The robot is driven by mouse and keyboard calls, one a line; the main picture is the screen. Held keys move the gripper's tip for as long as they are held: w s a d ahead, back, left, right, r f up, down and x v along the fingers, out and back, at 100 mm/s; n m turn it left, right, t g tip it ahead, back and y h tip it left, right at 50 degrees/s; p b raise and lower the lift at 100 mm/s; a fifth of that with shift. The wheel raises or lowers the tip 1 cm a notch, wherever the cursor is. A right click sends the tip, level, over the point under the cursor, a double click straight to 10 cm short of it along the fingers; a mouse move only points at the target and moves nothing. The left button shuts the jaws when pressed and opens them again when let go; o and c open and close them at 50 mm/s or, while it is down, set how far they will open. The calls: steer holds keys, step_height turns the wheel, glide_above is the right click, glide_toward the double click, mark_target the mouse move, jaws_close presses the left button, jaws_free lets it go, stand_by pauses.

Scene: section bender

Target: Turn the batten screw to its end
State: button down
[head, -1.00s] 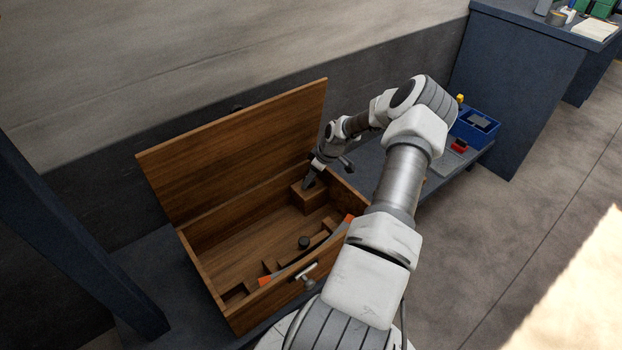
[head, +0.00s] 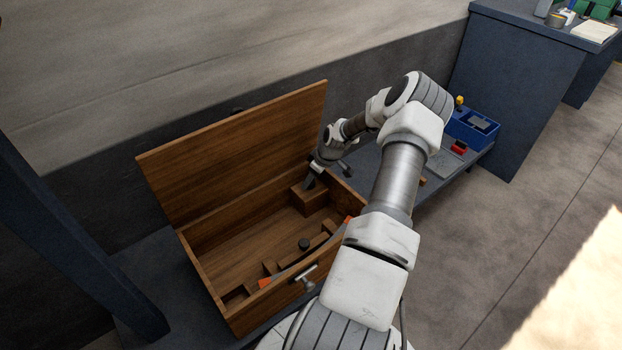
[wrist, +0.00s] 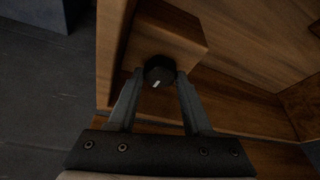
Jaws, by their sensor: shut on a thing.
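The batten screw shows in the wrist view as a round black knob (wrist: 159,72) with a short white mark, on the face of a wooden block (wrist: 165,32). My gripper (wrist: 158,80) has its two fingers on either side of the knob and is shut on it. In the head view my gripper (head: 311,181) reaches down to the wooden block (head: 308,199) in the far right corner of the open wooden chest (head: 228,256). The knob is hidden there behind my gripper.
The chest's lid (head: 235,150) stands open at the back. A second dark knob (head: 304,244) and wooden battens lie inside, near the front. A blue box (head: 472,128) is on the bench to the right. The dark post (head: 75,230) stands at left.

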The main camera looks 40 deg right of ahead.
steer(key=m+h, duration=0.1)
steer(key=m, duration=0.3)
steer(key=shift+a, duration=0.15)
steer(key=m+h, duration=0.1)
steer(key=m, duration=0.1)
steer(key=m+h, duration=0.1)
steer(key=m, duration=0.1)
steer(key=shift+w+a+m, duration=0.15)
steer(key=shift+m, duration=0.15)
steer(key=m+g, duration=0.1)
steer(key=m, duration=0.1)
steer(key=m+h+b, duration=0.1)
steer(key=m, duration=0.1)
steer(key=shift+w+g+h, duration=0.1)
steer(key=shift+g+h, duration=0.2)
steer(key=shift+g, duration=0.1)
steer(key=shift+m+g+h, duration=0.3)
steer(key=shift+m+g, duration=0.5)
steer(key=shift+m, duration=1.7)
steer(key=c, duration=0.6)
jaws_free()
